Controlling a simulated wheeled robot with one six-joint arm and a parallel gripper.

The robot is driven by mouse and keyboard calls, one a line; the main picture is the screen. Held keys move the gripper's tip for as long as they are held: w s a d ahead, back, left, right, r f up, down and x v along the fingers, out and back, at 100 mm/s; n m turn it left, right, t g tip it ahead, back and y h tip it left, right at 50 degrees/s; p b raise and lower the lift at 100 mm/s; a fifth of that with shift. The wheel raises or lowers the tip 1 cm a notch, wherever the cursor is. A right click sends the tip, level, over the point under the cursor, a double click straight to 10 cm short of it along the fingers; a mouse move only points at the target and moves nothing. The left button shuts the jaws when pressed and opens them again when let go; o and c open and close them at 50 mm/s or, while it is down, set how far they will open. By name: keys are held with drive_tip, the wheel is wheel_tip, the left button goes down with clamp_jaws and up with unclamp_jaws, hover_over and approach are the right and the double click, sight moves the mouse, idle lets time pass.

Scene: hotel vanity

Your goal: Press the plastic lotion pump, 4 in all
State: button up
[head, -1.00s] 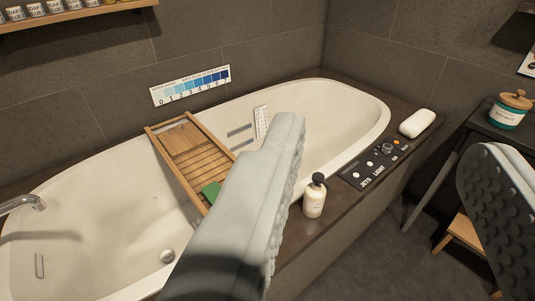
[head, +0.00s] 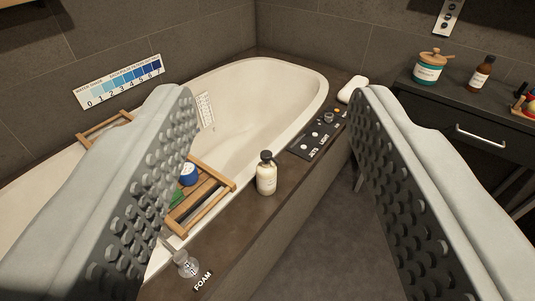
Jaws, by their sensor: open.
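The lotion pump bottle (head: 266,178) is a cream bottle with a black pump head. It stands upright on the dark rim of the bathtub, near the middle of the view. My gripper (head: 275,130) is open, with one studded grey finger at the left and the other at the right. The bottle shows in the gap between the fingers, farther off, and neither finger appears to touch it. The bottle is fully visible.
The white bathtub (head: 262,92) lies behind, partly hidden by the left finger, with a wooden tray (head: 225,183) across it. On the rim are a control panel (head: 318,136), a white pillow-like item (head: 352,89) and a FOAM knob (head: 186,263). A dark cabinet (head: 455,115) holds jars at right.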

clamp_jaws()
idle(1.5)
